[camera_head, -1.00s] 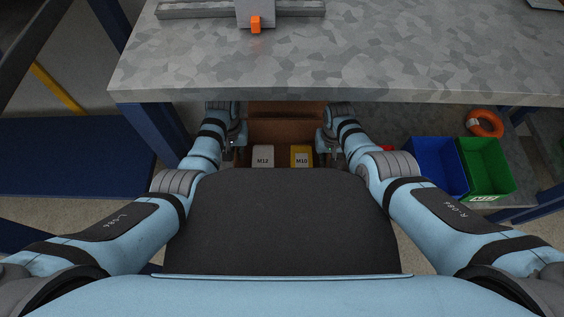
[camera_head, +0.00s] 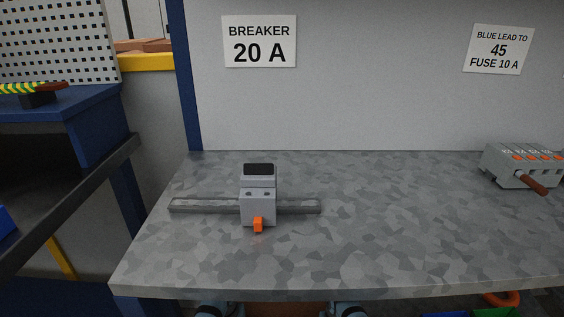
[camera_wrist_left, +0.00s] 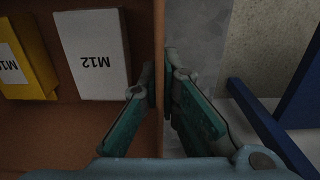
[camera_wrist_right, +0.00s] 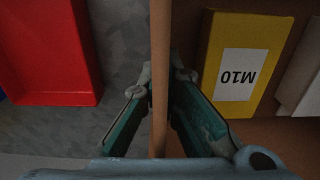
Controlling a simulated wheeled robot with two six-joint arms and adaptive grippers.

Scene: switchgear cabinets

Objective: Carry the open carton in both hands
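The open brown carton shows only as a strip (camera_head: 285,309) under the bench's front edge in the head view. My left gripper (camera_wrist_left: 159,82) is shut on one carton side wall (camera_wrist_left: 158,125), one finger inside and one outside. My right gripper (camera_wrist_right: 160,82) is shut on the opposite wall (camera_wrist_right: 160,35) in the same way. Inside lie a white box marked M12 (camera_wrist_left: 93,50) and a yellow box marked M10 (camera_wrist_right: 240,55). The fingertips and most of the carton are hidden in the head view.
The grey bench top (camera_head: 350,255) overhangs the carton. On it stand a breaker on a rail (camera_head: 258,205) and a terminal block (camera_head: 520,165). A red bin (camera_wrist_right: 45,50) stands outside the carton by my right gripper. A blue post (camera_wrist_left: 265,125) is near my left.

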